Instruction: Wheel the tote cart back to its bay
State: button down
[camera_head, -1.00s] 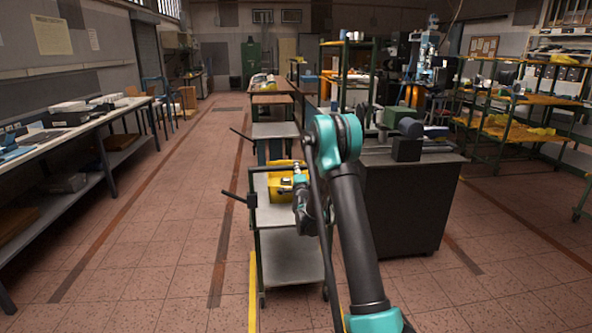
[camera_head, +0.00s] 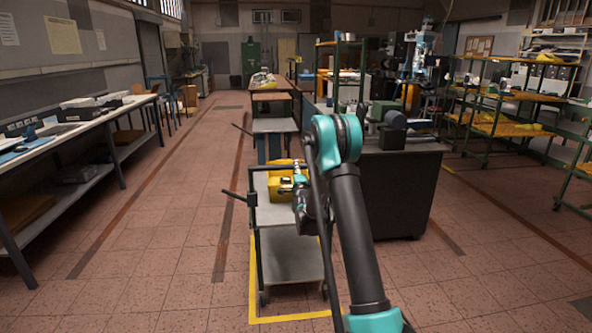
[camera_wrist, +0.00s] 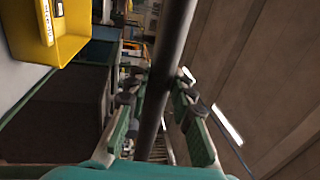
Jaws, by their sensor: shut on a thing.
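The tote cart (camera_head: 291,260) is a dark-framed trolley with grey shelves, just in front of me. A yellow tote (camera_head: 283,184) sits on its upper shelf and shows in the wrist view (camera_wrist: 72,28). My gripper (camera_wrist: 155,98) is shut on the cart's dark bar (camera_wrist: 172,45), with a green-padded finger on either side. In the head view my gripper (camera_head: 299,190) is at the cart's top right, partly hidden by my arm. A yellow floor outline (camera_head: 253,285) runs along the cart's left side and across its near side. Its right part is hidden by my arm.
Another cart (camera_head: 275,126) stands just beyond. A dark cabinet (camera_head: 398,200) with machinery on top is close on the right. A long workbench (camera_head: 75,128) lines the left, green-framed racks (camera_head: 500,110) the right. The tiled aisle left of the cart is clear.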

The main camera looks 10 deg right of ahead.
jog(key=shift+s, duration=0.2)
jog(key=c, duration=1.3)
grip_release()
jog(key=s, duration=0.3)
jog(key=s+f, duration=0.1)
jog(key=s, duration=0.3)
jog(key=shift+s+f, duration=0.2)
